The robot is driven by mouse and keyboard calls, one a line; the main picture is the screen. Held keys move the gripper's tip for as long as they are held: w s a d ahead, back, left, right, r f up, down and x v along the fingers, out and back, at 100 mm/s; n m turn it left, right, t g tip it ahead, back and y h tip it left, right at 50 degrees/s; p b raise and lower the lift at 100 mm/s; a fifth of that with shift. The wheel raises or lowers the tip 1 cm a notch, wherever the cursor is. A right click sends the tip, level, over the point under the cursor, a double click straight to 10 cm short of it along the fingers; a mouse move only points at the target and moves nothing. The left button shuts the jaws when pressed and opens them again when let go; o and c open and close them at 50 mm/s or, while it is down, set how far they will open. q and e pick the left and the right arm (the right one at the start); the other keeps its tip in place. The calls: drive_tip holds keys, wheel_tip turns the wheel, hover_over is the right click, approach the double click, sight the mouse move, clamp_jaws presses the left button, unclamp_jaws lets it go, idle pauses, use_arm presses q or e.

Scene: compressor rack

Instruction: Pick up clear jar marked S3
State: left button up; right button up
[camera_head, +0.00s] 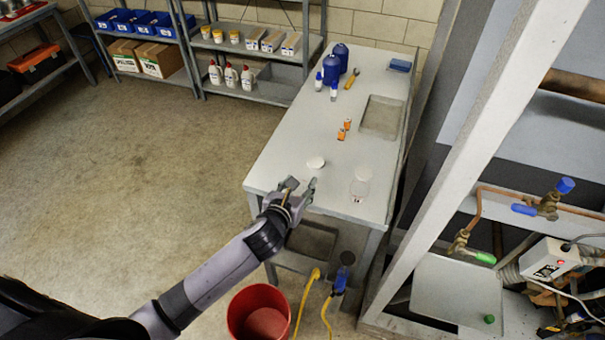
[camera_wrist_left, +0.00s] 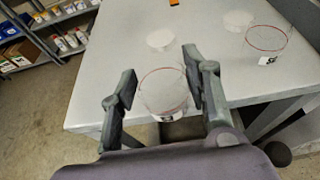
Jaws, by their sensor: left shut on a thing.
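My left gripper (camera_head: 300,188) is at the near end of the grey workbench, by its front edge. In the left wrist view its fingers (camera_wrist_left: 163,92) stand on either side of a clear jar (camera_wrist_left: 162,97) with a red ring and a small label, and are shut on it. The held jar hardly shows in the head view. A second clear jar (camera_head: 360,188) stands on the bench to the right, apart from the gripper. It also shows in the left wrist view (camera_wrist_left: 267,40) with a red ring and a label. I cannot read either label surely.
A white disc (camera_head: 316,162) lies on the workbench (camera_head: 290,150) just beyond the gripper. Small orange items (camera_head: 344,130), blue bottles (camera_head: 332,70) and a recessed basin (camera_head: 381,117) are farther back. A red bucket (camera_head: 259,312) stands below. A metal frame (camera_head: 455,180) rises at right.

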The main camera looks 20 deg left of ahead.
use_arm(q)
drive_tip(key=shift+s+a+p, duration=0.1)
drive_tip(key=shift+s+p, duration=0.6)
drive_tip(key=shift+s, duration=2.1)
